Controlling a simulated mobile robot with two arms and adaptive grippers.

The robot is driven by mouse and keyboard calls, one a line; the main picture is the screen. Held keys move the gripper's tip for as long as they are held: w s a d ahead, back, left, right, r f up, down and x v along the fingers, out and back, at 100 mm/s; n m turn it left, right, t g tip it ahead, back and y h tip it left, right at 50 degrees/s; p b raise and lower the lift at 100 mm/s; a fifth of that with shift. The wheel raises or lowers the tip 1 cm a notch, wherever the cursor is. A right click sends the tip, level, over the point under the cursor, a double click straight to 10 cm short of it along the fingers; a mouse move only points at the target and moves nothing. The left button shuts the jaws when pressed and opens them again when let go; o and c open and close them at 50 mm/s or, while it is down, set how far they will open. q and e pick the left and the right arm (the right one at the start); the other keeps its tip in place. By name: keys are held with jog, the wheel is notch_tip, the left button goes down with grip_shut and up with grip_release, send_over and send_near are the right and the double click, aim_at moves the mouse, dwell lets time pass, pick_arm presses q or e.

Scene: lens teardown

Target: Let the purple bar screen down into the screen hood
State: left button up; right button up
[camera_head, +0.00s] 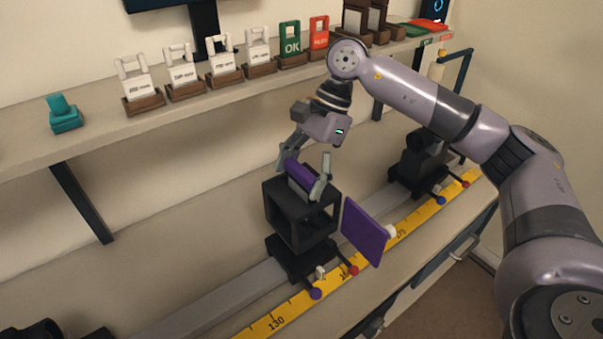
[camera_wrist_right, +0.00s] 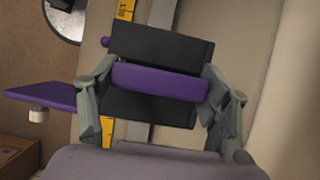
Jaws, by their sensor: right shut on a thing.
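The purple bar screen (camera_head: 300,174) is between the fingers of my right gripper (camera_head: 302,178), which is shut on its two ends. In the right wrist view the purple bar (camera_wrist_right: 160,82) lies across, with a finger at each end. The screen hood (camera_head: 283,212) is a black open-fronted box on a rail carriage. The bar is at the hood's top, lined up between two black strips of it (camera_wrist_right: 160,45) in the wrist view. How deep it sits in the hood is hidden. My left gripper is out of view.
A purple square panel (camera_head: 364,232) with a white knob (camera_head: 390,231) stands right of the hood. The rail (camera_head: 205,306) and yellow scale (camera_head: 300,303) run below. Another black holder (camera_head: 415,172) is farther right. A shelf behind bears several labelled cards and a teal piece (camera_head: 65,115).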

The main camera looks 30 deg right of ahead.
jog(key=shift+f, duration=0.25)
jog(key=o, duration=1.3)
jog(key=v, duration=1.2)
jog(key=shift+s, duration=0.1)
